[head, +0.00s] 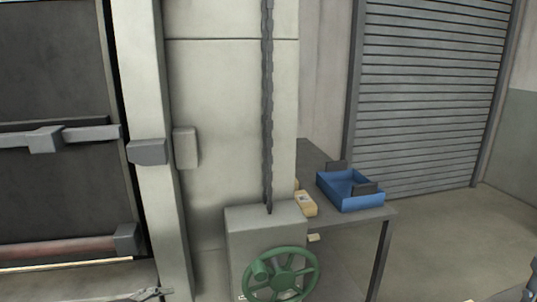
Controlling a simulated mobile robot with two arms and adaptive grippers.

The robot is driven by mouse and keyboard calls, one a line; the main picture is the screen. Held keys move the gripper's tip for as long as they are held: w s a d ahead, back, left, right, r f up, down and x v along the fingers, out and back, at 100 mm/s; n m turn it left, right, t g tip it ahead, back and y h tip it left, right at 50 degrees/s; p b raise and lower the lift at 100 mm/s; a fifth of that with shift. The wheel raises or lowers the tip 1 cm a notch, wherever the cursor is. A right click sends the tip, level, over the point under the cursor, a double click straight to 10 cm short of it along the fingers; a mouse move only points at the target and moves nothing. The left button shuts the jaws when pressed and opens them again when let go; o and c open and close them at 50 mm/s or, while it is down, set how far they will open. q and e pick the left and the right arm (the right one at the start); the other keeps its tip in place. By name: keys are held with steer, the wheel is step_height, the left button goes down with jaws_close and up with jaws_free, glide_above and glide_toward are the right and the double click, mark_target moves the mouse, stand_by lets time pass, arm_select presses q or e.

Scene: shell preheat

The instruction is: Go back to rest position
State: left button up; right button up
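A grey piece that looks like part of my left gripper (148,294) shows at the bottom edge, left of the green wheel, mostly cut off. Grey parts at the lower right corner look like my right gripper (529,286), also mostly cut off. I cannot tell whether either one is open or shut. No held object is visible at either one.
A green handwheel (283,273) sits on a grey box (265,222) below a hanging chain (267,110). Right of it, a table (375,215) bears a blue bin (352,202) and a tan object (306,203). A dark furnace door (50,80) stands left. Floor at right is clear.

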arm_select(q)
steer(key=s+d+f+n+g+y, duration=0.1)
steer(key=s+d+f+n, duration=0.25)
steer(key=f, duration=0.25)
steer(key=s+d+f+n+g+y, duration=0.1)
steer(key=s+d+f+n, duration=0.15)
steer(key=s+f, duration=0.25)
steer(key=s+a+f+n+g+y, duration=0.2)
steer(key=s+f+n, duration=0.25)
steer(key=s, duration=0.25)
steer(key=s+a+f+n+g+y, duration=0.1)
steer(key=s+a+f+n+g, duration=0.15)
steer(key=s+n, duration=0.4)
step_height(320, 180, down, 29)
steer(key=s+m+b, duration=0.1)
steer(key=s+b, duration=0.2)
steer(key=s+a+f+g+b, duration=0.1)
steer(key=s+a+f+g, duration=0.1)
steer(key=s+f, duration=1.4)
step_height(320, 180, down, 3)
steer(key=shift+s+a+r+m+y+b, duration=0.15)
steer(key=shift+s+a+m+y+b, duration=0.15)
steer(key=shift+s+b, duration=0.1)
